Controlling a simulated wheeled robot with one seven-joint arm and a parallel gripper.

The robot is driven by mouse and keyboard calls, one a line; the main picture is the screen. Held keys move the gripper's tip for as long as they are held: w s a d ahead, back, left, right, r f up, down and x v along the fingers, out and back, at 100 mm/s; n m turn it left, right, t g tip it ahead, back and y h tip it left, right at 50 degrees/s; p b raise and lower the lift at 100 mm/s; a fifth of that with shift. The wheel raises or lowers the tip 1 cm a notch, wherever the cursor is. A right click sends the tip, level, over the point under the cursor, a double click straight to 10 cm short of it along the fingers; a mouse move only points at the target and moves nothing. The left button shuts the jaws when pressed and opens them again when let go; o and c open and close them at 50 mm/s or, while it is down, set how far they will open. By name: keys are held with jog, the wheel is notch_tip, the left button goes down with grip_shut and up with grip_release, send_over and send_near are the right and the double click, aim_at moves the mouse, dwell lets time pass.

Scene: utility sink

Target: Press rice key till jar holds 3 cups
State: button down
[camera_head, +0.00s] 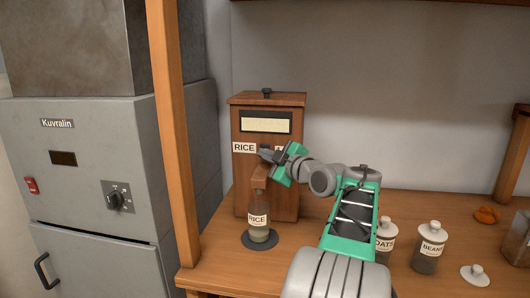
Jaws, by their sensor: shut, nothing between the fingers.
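A wooden dispenser (272,207) labelled RICE stands against the wall, with a pale window (266,122) near its top. A brown spout (260,177) juts from its front above a glass jar. The jar (258,221) has a RICE label, stands upright on a dark round pad (260,240), and shows some pale-greenish fill low down; its level is too small to read exactly. My gripper (266,153) is shut and empty, at the dispenser's front beside the RICE label.
An OATS jar (386,236) and a BEANS jar (430,247) stand right of my arm. A white lid (474,275) and an orange item (486,214) lie farther right. A wooden post (176,130) and grey Kuvralin cabinet (95,190) bound the left.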

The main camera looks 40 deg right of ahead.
jog(key=shift+s+a+f+b, duration=0.2)
jog(key=shift+a+f+b, duration=0.05)
jog(key=shift+b, duration=0.3)
jog(key=shift+s+a+b, duration=0.55)
jog(key=shift+a+b, duration=0.15)
jog(key=shift+b, duration=0.25)
jog(key=shift+s+a+b, duration=0.5)
jog(key=shift+a+b, duration=0.15)
jog(key=shift+b, duration=0.1)
jog(key=shift+s+a+r, duration=0.25)
jog(key=shift+a, duration=0.15)
